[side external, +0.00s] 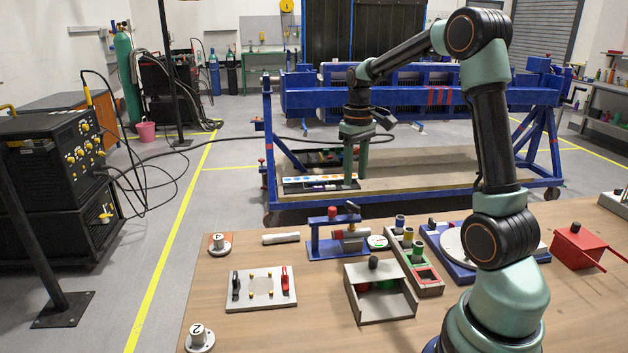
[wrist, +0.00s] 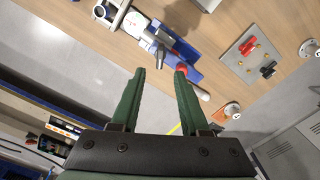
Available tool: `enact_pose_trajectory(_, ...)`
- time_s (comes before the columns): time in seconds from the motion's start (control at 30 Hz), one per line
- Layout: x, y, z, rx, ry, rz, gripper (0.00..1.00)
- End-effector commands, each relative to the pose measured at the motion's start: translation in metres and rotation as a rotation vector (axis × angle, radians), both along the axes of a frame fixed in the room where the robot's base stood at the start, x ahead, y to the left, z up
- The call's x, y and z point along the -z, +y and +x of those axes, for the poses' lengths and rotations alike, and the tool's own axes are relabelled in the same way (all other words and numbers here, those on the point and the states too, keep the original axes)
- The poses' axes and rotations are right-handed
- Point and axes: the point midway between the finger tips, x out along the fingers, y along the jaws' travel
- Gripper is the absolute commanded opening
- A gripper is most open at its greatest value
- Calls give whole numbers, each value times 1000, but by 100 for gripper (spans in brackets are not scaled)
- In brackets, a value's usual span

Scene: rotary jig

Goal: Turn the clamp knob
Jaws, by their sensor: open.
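A small blue clamp fixture (side external: 323,249) stands near the table's far edge, with a red knob (side external: 333,212) on top and a grey cylinder beside it. I cannot tell for certain which knob is the clamp knob. In the wrist view, the blue fixture (wrist: 188,62) lies just beyond my fingertips. Its red knob (wrist: 182,68) shows right at the tip of the right finger, partly covered by it. My gripper (side external: 355,180) points down, open and empty, above and behind the fixture in the side view. In the wrist view, its green fingers (wrist: 159,72) are spread apart, with no visible contact.
A grey plate (side external: 261,288) with red and black handles lies left of the fixture. A grey open box (side external: 380,293), a tray of coloured cylinders (side external: 418,270) and a blue-based turntable (side external: 455,243) stand to the right. A white cylinder (side external: 281,238) lies nearby.

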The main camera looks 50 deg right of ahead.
Motion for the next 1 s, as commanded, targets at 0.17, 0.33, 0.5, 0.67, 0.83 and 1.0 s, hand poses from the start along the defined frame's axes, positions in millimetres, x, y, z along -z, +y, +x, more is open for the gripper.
enact_pose_trajectory(0.17,36,1,-1,0,5,3,45)
enact_pose_trajectory(0.33,61,1,0,0,3,2,45)
enact_pose_trajectory(0.5,74,1,0,0,1,0,45)
enact_pose_trajectory(0.67,77,0,0,0,-1,0,45)
enact_pose_trajectory(0.83,77,0,0,0,-1,0,45)
enact_pose_trajectory(1.0,77,0,0,0,-1,0,0)
